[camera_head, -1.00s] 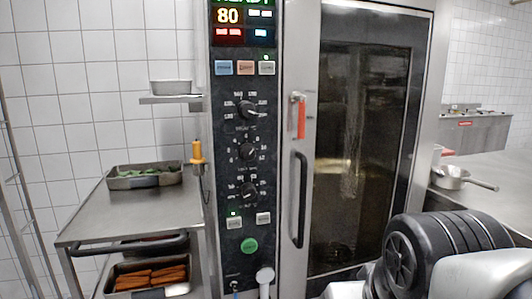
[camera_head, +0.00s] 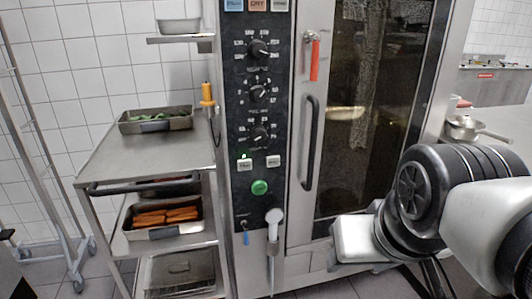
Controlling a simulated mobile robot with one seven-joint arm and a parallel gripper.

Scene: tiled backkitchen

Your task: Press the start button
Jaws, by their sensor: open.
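The green round button (camera_head: 260,187), which looks like the start button, sits low on the black control panel (camera_head: 247,213) of a tall oven. Nothing touches it or covers it. Two small pale buttons sit just above it, the left one (camera_head: 245,164) with a lit green light over it and the right one (camera_head: 273,161). My arm reaches in from the right, in front of the lower oven door and apart from the panel. No fingertips of my gripper show.
The oven door (camera_head: 370,110) has a dark vertical handle (camera_head: 310,142). A white hand shower (camera_head: 274,217) hangs below the green button. A steel trolley (camera_head: 150,160) with trays stands left of the oven. A pot (camera_head: 463,127) stands on the right counter.

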